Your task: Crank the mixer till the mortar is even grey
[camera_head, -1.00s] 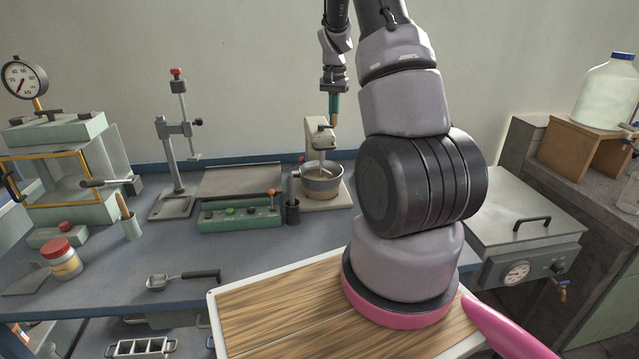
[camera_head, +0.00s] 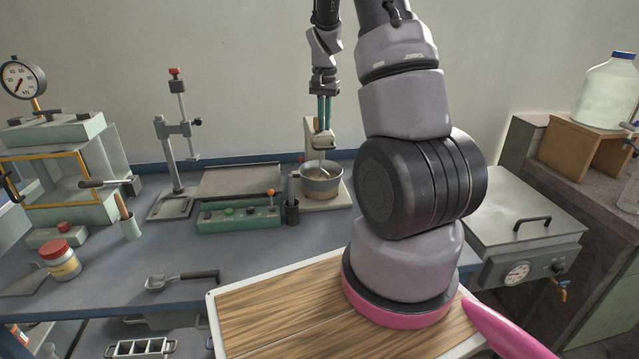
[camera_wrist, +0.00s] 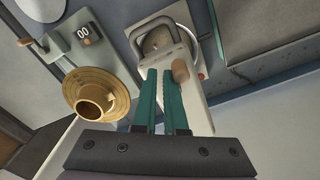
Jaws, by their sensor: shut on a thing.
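The mixer (camera_head: 322,140) stands at the back of the bench, with a pale body and a metal bowl (camera_head: 321,187) under its head. The mortar (camera_wrist: 155,42) shows as a brownish-grey patch in the bowl, partly hidden by the mixer; its evenness cannot be told. My gripper (camera_head: 325,125) reaches down from above, teal fingers at the top of the mixer. It is shut on the crank's wooden knob (camera_wrist: 180,70), which shows by the fingertips in the wrist view. The fingers hide part of the crank.
A green control box (camera_head: 240,217) and a dark cup (camera_head: 292,211) stand left of the mixer. A stand (camera_head: 178,150) is farther left. A brass piece (camera_wrist: 97,96) and a box with a display (camera_wrist: 85,34) show in the wrist view. A scoop (camera_head: 180,280) lies in front.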

